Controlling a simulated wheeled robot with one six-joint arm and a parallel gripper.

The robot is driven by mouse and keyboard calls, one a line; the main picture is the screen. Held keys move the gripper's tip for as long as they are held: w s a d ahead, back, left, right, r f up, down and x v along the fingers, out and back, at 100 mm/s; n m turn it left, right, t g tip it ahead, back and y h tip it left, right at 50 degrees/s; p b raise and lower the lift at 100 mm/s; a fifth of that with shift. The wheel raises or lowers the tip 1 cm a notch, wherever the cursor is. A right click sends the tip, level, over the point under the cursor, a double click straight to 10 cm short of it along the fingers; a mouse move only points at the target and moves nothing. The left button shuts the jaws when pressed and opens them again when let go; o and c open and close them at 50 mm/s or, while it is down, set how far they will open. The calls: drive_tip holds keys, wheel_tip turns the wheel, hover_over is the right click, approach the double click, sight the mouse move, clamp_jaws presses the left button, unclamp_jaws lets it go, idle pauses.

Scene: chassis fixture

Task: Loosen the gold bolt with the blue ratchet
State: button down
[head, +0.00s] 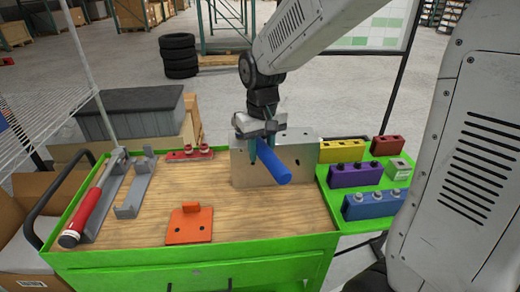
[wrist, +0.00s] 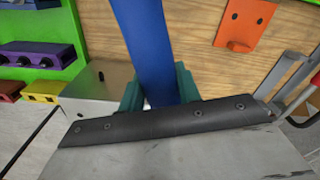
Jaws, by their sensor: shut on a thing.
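My gripper (head: 268,152) is shut on the blue ratchet (head: 272,168) over the workbench, in front of the grey metal fixture plate (head: 243,176). In the head view the ratchet's blue handle slants down to the right, toward the camera. In the wrist view the green fingers (wrist: 160,92) close on both sides of the blue handle (wrist: 145,42), and the fixture's grey metal (wrist: 98,88) lies just left of them. The ratchet's head is hidden behind my gripper. I cannot make out the gold bolt in either view, nor whether the ratchet touches it.
A red-handled tool (head: 88,212) lies in a grey holder at the left; an empty-looking grey holder (head: 133,198) is beside it. An orange bracket (head: 189,224) lies at the front. Yellow (head: 342,150), purple (head: 355,174) and blue (head: 372,205) blocks stand on the right shelf. Bare wood surrounds the bracket.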

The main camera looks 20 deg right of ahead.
drive_tip(key=shift+w+d+n, duration=0.15)
drive_tip(key=shift+d+n, duration=0.55)
drive_tip(key=shift+d, duration=0.2)
drive_tip(key=shift+w+d+n, duration=0.25)
drive_tip(key=shift+d+n, duration=0.55)
drive_tip(key=shift+d, duration=0.2)
drive_tip(key=shift+r, duration=1.05)
idle(0.4)
drive_tip(key=shift+r, duration=2.45)
